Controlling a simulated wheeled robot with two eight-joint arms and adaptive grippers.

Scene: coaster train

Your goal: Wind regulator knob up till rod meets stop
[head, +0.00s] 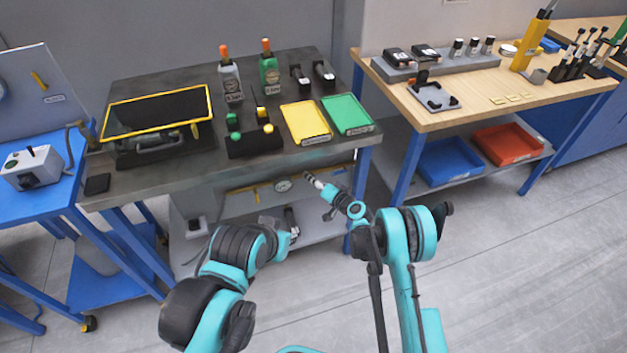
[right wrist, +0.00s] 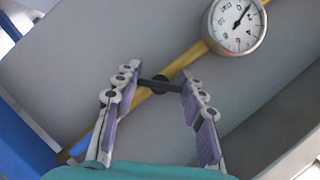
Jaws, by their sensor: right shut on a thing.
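The regulator knob (right wrist: 159,85) is a black bar-shaped handle with a round hub on a yellow pipe (right wrist: 190,56). In the right wrist view my right gripper (right wrist: 161,86) has one finger at each end of the bar and is shut on it. In the head view my right gripper (head: 309,177) reaches under the bench top's front edge and hides the knob. A round white gauge (right wrist: 238,26) sits beside the knob on the pipe; it also shows in the head view (head: 284,185). My left gripper (head: 292,226) hangs lower, its fingers unclear. I cannot make out the rod or stop.
The dark bench (head: 180,178) overhangs the pipe. On it are a yellow-framed black panel (head: 158,112), a yellow tray (head: 306,122) and a green tray (head: 348,114). A wooden table (head: 480,112) stands right. The floor at right is clear.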

